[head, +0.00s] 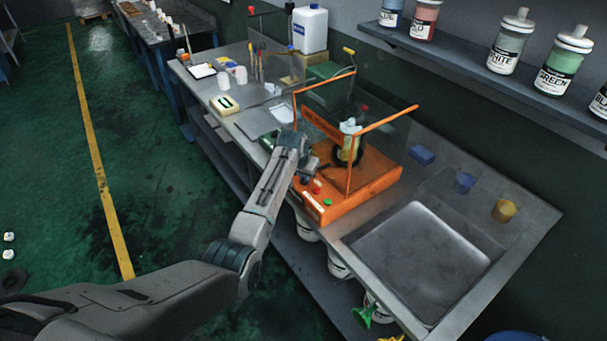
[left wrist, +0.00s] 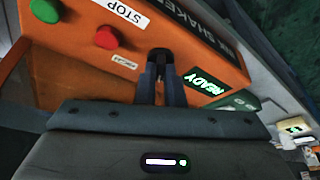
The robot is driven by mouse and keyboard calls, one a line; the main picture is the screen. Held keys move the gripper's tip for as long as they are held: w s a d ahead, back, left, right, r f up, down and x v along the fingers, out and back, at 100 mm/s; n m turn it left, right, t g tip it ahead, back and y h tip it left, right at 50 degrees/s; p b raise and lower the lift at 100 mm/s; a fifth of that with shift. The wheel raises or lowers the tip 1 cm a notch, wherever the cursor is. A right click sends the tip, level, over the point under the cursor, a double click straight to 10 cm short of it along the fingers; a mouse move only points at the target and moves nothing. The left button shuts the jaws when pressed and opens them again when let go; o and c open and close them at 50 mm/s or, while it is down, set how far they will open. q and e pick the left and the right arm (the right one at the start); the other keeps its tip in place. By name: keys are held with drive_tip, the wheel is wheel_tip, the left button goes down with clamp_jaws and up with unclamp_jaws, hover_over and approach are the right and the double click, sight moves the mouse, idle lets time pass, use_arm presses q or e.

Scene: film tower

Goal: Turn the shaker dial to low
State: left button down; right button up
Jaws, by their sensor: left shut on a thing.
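The orange shaker (head: 345,190) stands on the metal bench with a clear guard and a bottle (head: 350,140) inside. In the left wrist view its front panel (left wrist: 165,40) shows a red button, a green button, a STOP label and a lit READY display (left wrist: 207,90). My left gripper (left wrist: 160,62) is shut on the dark shaker dial (left wrist: 160,54) on that panel. The fingers hide most of the dial, so I cannot read its setting. In the head view my left gripper (head: 306,168) reaches the left end of the shaker front. My right gripper is not in view.
A shelf above holds labelled bottles (head: 507,42). A white jug (head: 310,28) stands farther back. Floor left of the bench is open.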

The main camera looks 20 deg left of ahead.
use_arm(q)
drive_tip(key=c, duration=1.5)
unclamp_jaws()
drive_tip(key=shift+c, duration=0.2)
drive_tip(key=b+v, duration=0.3)
drive_tip(key=v, duration=0.7)
drive_tip(key=shift+s+r, duration=0.2)
drive_tip(key=shift+r, duration=0.15)
